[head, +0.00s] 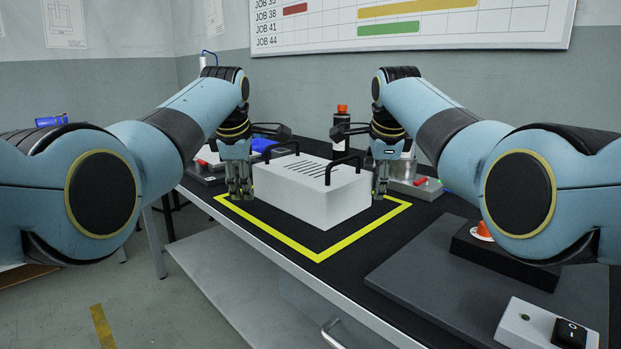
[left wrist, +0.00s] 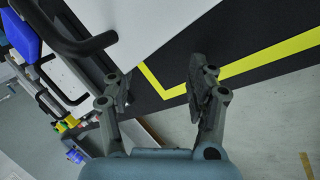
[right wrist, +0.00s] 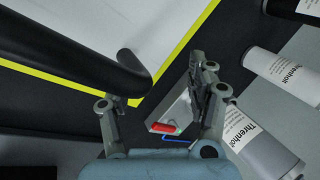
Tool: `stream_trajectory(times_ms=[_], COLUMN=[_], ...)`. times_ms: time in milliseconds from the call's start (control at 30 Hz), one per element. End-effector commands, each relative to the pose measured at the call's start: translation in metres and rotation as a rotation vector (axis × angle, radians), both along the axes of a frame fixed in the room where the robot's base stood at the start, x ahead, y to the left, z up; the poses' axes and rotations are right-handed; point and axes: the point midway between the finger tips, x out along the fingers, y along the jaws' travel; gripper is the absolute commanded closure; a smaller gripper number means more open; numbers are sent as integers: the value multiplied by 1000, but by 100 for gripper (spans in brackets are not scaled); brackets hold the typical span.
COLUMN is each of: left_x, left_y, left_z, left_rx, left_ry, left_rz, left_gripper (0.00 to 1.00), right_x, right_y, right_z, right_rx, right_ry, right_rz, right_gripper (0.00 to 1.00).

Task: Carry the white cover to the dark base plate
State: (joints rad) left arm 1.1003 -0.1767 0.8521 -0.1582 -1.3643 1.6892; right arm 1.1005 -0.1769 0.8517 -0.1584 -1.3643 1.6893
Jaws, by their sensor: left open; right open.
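The white cover (head: 310,197), a box with slots and two black handles on top, sits inside the yellow outline on the bench. Its left handle (head: 281,148) also shows in the left wrist view (left wrist: 68,38); its right handle (head: 344,166) shows in the right wrist view (right wrist: 75,62). My left gripper (head: 240,182) is open beside the cover's left end, with no handle between its fingers. My right gripper (head: 380,180) is open and empty beside the cover's right end. A dark grey plate (head: 410,278), apparently the base plate, lies at the front right, partly hidden by my right arm.
A black box with an orange button (head: 483,231) stands on the plate's far side. A switch box (head: 545,327) is at the front right. The yellow outline (head: 318,256) has bare bench in front of the cover.

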Motion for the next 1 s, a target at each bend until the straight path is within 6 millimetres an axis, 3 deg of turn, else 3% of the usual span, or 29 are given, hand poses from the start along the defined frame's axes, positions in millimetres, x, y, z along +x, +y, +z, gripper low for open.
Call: stream_trajectory(times_ms=[667, 867, 1000], left_x=[-1, 0, 0], left_y=[-18, -18, -19], left_z=[4, 24, 50], left_rx=[-7, -9, -9], left_ry=[0, -10, -23], left_rz=[-6, -7, -7], left_gripper=[42, 42, 42], right_x=[0, 1, 1], right_y=[18, 18, 18], right_z=[5, 26, 52], right_rx=[11, 11, 11], right_ry=[-3, -16, -29], right_rz=[5, 5, 5], right_gripper=[42, 42, 42])
